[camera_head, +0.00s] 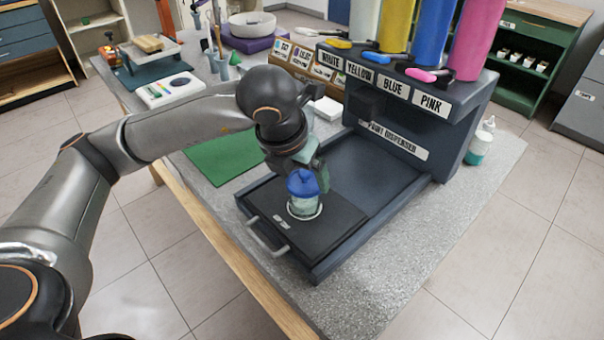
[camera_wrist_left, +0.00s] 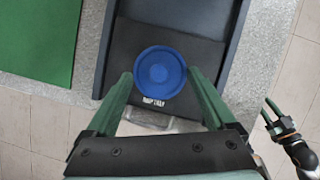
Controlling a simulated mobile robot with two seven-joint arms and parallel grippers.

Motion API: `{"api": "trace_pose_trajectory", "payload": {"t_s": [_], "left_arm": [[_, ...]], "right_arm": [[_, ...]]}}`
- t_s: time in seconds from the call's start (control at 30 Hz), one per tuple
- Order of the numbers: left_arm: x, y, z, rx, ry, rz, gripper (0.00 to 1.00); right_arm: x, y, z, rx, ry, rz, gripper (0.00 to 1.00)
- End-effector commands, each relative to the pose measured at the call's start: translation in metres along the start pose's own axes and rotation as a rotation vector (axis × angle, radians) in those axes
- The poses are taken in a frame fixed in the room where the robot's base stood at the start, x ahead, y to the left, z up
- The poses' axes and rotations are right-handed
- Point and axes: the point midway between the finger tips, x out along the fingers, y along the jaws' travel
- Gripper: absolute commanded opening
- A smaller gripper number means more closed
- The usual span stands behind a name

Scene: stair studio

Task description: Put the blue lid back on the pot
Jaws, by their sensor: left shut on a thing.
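The blue lid (camera_head: 302,184) is between the fingers of my left gripper (camera_head: 308,176), which is shut on it. The pot (camera_head: 305,208), a small pale clear jar, stands upright on the dark tray of the paint dispenser, straight below the lid. The lid appears at the pot's mouth; I cannot tell whether it is seated or just above. In the left wrist view the round lid (camera_wrist_left: 160,72) sits between the two green fingers and hides the pot. My right gripper (camera_wrist_left: 272,112) shows at the right edge of the left wrist view, over the floor, fingers apart and empty.
The dispenser (camera_head: 400,146) rises behind the tray (camera_head: 352,208), with paint cylinders above. A green mat (camera_head: 222,158) lies left of the tray. A teal bottle (camera_head: 480,147) stands to the right. The grey table's (camera_head: 420,240) front right is clear.

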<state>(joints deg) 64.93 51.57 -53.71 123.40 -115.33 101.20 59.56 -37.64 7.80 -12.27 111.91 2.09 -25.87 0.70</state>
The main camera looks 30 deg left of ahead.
Motion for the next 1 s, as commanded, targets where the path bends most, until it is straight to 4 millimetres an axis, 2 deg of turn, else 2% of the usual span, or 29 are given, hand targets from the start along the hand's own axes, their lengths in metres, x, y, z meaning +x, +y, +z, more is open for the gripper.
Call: {"api": "trace_pose_trajectory", "payload": {"t_s": [0.3,0.33,0.4,0.77,1.0], "left_arm": [[-0.0003,-0.0001,0.0002,0.000,0.000,0.000,0.37],[-0.0003,-0.0001,0.0001,0.000,0.000,0.000,0.92],[-0.0003,-0.0001,0.0001,0.000,0.000,0.000,1.00],[-0.0003,0.0000,0.0000,0.000,0.000,0.000,1.00],[-0.0090,0.0000,0.0039,0.000,0.000,0.000,1.00]], "right_arm": [[0.0000,0.0000,-0.0002,0.000,0.000,0.000,0.42],[0.0000,0.0001,-0.0002,0.000,0.000,0.000,0.42],[0.0000,0.0001,-0.0002,0.000,0.000,0.000,0.42],[0.0000,0.0001,-0.0002,0.000,0.000,0.000,0.42],[-0.0040,-0.0004,-0.0047,0.000,0.000,0.000,0.42]]}}
